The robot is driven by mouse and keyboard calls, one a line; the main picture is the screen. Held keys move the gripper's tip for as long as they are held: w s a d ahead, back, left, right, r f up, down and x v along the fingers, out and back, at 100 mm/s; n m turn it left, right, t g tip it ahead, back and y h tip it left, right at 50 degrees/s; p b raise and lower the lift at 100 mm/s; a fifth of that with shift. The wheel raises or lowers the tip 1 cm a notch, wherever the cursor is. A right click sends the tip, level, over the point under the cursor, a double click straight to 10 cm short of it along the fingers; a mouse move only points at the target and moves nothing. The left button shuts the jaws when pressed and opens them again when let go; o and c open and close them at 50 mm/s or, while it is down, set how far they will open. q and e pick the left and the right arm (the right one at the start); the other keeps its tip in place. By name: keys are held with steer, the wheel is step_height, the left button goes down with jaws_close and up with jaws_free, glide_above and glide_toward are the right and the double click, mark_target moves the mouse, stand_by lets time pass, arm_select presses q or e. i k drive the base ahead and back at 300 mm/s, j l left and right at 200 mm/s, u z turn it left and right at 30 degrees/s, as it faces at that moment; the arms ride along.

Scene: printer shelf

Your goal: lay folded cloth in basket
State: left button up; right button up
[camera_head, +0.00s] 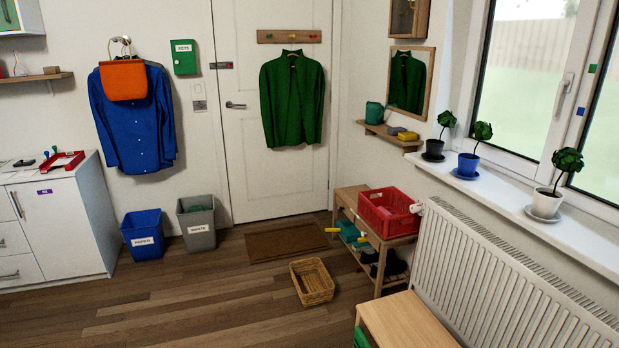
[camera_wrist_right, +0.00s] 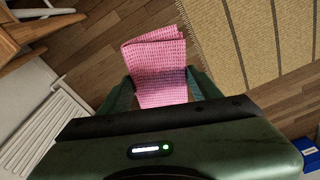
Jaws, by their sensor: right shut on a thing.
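A pink folded cloth (camera_wrist_right: 155,58) with a waffle weave is between the fingers of my right gripper (camera_wrist_right: 160,92) in the right wrist view. The gripper is shut on its lower part, and the rest sticks out beyond the fingertips above wooden floor. A rectangular wicker basket (camera_head: 312,282) stands on the floor in the head view, in front of the doormat. No cloth shows in its visible part. The head view shows neither gripper nor the cloth, and the basket is not clear in the wrist view. My left gripper is out of view.
A wooden bench (camera_head: 388,240) with a red crate (camera_head: 388,212) stands right of the basket. A radiator (camera_head: 500,270) lines the right wall. A blue bin (camera_head: 142,236) and grey bin (camera_head: 197,226) stand left. Floor left of the basket is clear. A tan mat (camera_wrist_right: 245,40) shows beside the cloth.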

mark_target(311, 288)
steer(key=i+j, duration=0.15)
steer(key=i, duration=0.55)
steer(key=i+j, duration=0.15)
steer(key=i, duration=0.55)
steer(key=i+j, duration=0.15)
steer(key=i, duration=0.55)
